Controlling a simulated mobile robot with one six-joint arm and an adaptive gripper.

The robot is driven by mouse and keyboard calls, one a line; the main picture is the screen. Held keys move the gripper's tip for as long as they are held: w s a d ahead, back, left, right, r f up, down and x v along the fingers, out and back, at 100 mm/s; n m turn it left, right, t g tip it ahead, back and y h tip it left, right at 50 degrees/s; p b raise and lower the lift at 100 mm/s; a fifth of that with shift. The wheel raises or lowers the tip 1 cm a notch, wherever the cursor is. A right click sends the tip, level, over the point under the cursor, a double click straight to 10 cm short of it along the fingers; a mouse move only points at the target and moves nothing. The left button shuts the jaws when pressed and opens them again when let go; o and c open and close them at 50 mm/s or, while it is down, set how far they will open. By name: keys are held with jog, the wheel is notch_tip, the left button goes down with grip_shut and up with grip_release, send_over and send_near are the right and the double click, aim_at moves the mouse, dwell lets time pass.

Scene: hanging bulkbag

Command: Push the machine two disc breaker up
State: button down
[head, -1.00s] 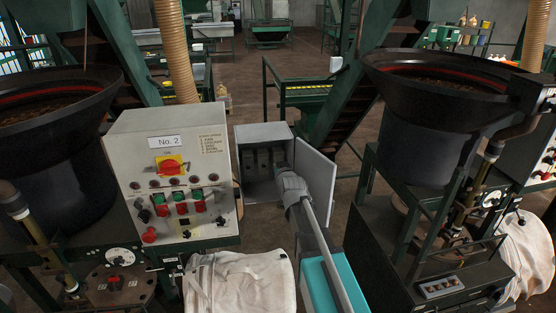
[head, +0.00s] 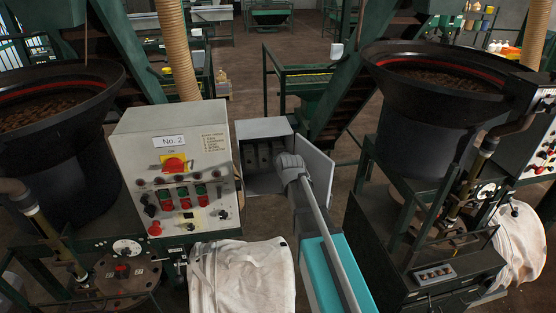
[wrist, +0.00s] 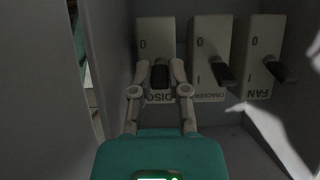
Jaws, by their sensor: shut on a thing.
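The machine two breaker box (head: 264,128) stands open to the right of the grey No. 2 control panel (head: 172,170). In the wrist view, the disc breaker (wrist: 155,40) is the leftmost of three switches, with a 0 at the top of its plate and a DISC label at the bottom. Its dark lever (wrist: 160,76) sits between the two fingers of my gripper (wrist: 160,70), which are closed on it. The lever's tip is partly hidden by the fingers. In the head view, my gripper (head: 288,162) reaches into the box opening and hides part of the switches.
The cracker breaker (wrist: 210,45) and fan breaker (wrist: 265,40) stand close to the right, with their levers sticking out. The box's open door (head: 315,170) is right of my gripper. A white bulk bag (head: 243,280) hangs below the panel.

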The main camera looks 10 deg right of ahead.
jog(key=c, duration=0.9)
grip_release()
jog(key=shift+f, duration=0.1)
jog(key=s+f+g+b, duration=1.2)
jog(key=s+f+b, duration=0.9)
jog(key=s+f, duration=0.8)
jog(key=shift+s+a+f+b, duration=0.3)
jog(key=shift+s+f+b, duration=0.1)
jog(key=shift+f, duration=0.8)
